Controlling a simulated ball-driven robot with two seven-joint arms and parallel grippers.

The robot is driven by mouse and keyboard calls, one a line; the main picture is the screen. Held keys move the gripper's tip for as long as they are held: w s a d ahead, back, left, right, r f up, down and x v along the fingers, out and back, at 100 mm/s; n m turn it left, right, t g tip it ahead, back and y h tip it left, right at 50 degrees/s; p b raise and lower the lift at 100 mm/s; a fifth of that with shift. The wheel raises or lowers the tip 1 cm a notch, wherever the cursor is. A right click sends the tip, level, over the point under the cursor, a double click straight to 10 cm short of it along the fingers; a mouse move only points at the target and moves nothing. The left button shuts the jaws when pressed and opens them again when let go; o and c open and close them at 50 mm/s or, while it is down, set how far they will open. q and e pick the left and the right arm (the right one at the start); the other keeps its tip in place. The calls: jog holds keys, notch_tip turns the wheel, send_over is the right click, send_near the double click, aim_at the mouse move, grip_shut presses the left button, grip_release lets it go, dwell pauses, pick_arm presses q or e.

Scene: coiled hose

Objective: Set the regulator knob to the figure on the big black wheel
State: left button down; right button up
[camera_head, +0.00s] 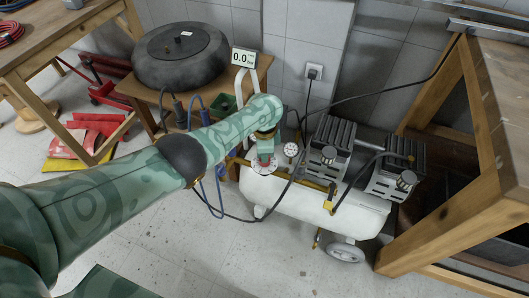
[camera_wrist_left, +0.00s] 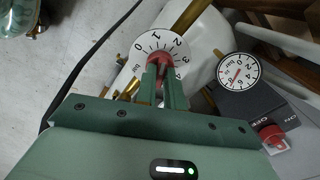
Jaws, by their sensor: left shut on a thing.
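My left gripper (camera_head: 264,152) reaches down over the white compressor tank (camera_head: 345,213). In the left wrist view my left gripper (camera_wrist_left: 164,82) is shut on the red regulator knob (camera_wrist_left: 158,57). The knob sits in the middle of a white dial (camera_wrist_left: 147,42) with the figures 0 to 4 around it; its lower part is hidden by the fingers. I cannot make out a pointer on the knob. The big black wheel (camera_head: 180,62) lies on a small wooden table at the back left. A small pale mark (camera_head: 186,34) is on its top, too small to read. My right gripper is not in view.
A round gauge (camera_wrist_left: 238,73) and a red switch (camera_wrist_left: 271,134) marked ON and OFF sit beside the dial. Wooden benches stand left and right (camera_head: 480,175). Black and blue hoses (camera_head: 211,200) hang around the tank.

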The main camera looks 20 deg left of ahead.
pick_arm(q)
jog(key=m, duration=0.4)
jog(key=shift+m, duration=0.3)
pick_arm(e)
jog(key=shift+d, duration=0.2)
pick_arm(q)
jog(key=c, duration=1.5)
grip_release()
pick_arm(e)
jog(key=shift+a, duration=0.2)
